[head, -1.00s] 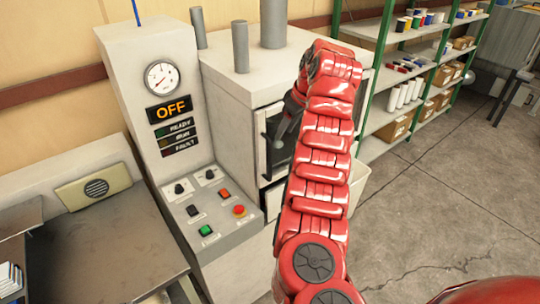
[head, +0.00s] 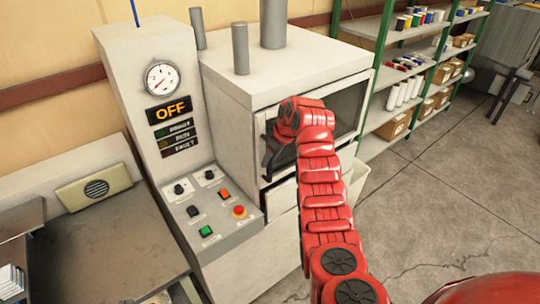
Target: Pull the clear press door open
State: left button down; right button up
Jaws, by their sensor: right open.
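The press is a pale box-like machine with a clear door (head: 348,107) on its front, in a light frame. The door looks shut; its left part is hidden behind my red right arm. My right gripper (head: 272,158) is dark and sits at the left edge of the door front, where the door's handle would be hidden by it. The gripper is open. I cannot tell whether its fingers touch the door. My left gripper is not in the head view.
A control column with a gauge (head: 161,77), an OFF display (head: 169,109) and a button panel (head: 212,207) stands left of the door. A grey table (head: 105,245) is at lower left. Green-framed shelves (head: 385,70) stand at right. The floor (head: 450,190) at right is clear.

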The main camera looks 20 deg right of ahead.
jog(key=shift+w+f, duration=0.2)
jog(key=shift+f, duration=0.15)
jog(key=shift+s, duration=0.1)
grip_shut()
dwell(1.1)
